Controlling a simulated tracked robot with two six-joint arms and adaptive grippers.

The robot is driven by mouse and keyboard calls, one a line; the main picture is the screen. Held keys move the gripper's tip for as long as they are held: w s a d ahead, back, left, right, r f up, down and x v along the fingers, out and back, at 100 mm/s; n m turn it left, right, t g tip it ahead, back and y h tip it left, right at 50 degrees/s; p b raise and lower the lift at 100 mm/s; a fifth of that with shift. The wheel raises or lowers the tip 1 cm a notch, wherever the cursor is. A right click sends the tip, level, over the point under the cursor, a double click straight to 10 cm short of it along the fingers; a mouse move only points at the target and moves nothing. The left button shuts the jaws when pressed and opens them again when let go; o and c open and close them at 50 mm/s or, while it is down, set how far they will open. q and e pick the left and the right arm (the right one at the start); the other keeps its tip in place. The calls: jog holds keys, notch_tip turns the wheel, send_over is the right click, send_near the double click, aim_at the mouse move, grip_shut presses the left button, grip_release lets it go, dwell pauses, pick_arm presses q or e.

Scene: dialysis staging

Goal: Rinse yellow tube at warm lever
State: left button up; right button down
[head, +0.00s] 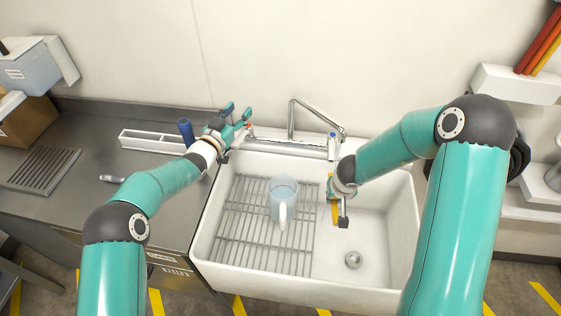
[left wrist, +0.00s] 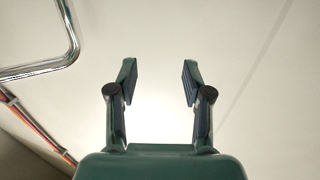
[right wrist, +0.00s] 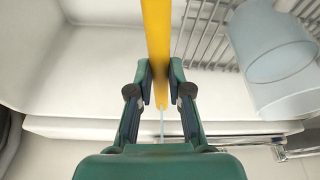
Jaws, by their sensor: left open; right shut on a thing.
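The yellow tube (head: 335,213) is in my right gripper (head: 338,203), over the right part of the white sink (head: 385,230). In the right wrist view the yellow tube (right wrist: 156,45) runs between the two fingers (right wrist: 160,88). A thin pale line shows below it; I cannot tell what it is. My left gripper (head: 238,112) is open at the back left of the sink, beside a small red-orange part (head: 248,125). The left wrist view shows its fingers (left wrist: 160,85) apart with nothing between them. Whether that red-orange part is the warm lever is unclear.
A curved metal faucet (head: 291,118) stands behind the sink, with a blue-topped fitting (head: 333,143) to its right. Red, orange and yellow tubes (head: 540,45) are at upper right. A blue cylinder (head: 186,132) stands left.

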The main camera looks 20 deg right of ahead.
aim_at(236, 143)
pick_arm(q)
jog(key=s+a+f+g+y, duration=0.3)
jog(key=s+a+f, duration=0.2)
jog(key=s+a, duration=0.55)
jog(key=x, duration=1.1)
jog(key=shift+w+a+f, duration=0.1)
jog(key=shift+w, duration=0.25)
jog(key=shift+c, duration=0.3)
grip_shut()
